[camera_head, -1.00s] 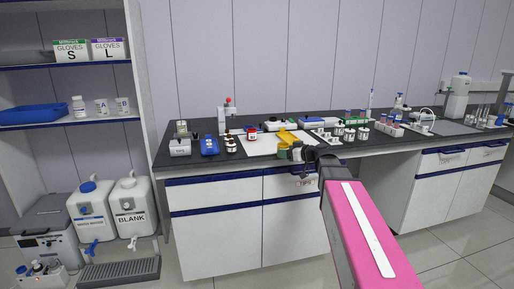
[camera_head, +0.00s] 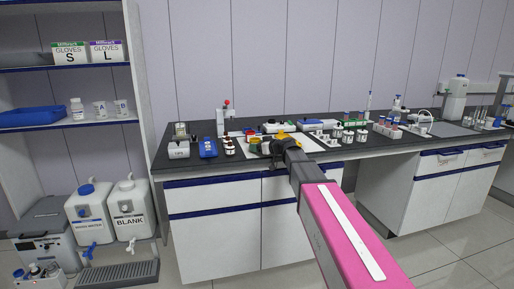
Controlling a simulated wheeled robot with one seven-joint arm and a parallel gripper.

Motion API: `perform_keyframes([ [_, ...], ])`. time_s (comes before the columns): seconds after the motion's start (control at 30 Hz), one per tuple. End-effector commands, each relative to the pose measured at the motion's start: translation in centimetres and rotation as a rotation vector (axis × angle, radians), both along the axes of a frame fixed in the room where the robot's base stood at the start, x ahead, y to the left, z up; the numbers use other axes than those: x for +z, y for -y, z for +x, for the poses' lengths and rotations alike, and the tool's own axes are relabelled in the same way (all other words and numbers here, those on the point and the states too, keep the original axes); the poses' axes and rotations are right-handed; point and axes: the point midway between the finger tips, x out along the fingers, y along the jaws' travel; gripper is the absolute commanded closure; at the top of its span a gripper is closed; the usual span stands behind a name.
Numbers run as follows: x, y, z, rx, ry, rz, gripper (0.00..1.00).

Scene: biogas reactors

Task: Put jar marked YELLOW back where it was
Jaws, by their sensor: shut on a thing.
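My gripper (camera_head: 272,149) is over the front part of the black bench, at the end of my pink and dark arm. It is shut on a small jar (camera_head: 256,146) with a dark, greenish-yellow look, which shows at its left side. The jar's marking is too small to read, and the gripper hides part of it. I cannot tell whether the jar touches the bench. A yellow piece (camera_head: 287,136) lies just behind the gripper, partly covered by it.
A white mat (camera_head: 314,145) lies under and behind the gripper. Several small jars (camera_head: 230,146) stand left of it, beside a blue device (camera_head: 208,147). More jars (camera_head: 348,136) stand on the right. A red-topped stand (camera_head: 224,119) is at the back.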

Motion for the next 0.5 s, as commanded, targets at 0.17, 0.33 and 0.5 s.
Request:
perform_keyframes([
  [0.17,-0.21,-0.43,0.35,-0.001,0.000,0.000,0.72],
  [0.33,-0.23,-0.43,0.34,-0.001,0.000,0.000,0.72],
  [0.5,-0.43,-0.42,0.33,-0.001,0.000,0.000,0.18],
])
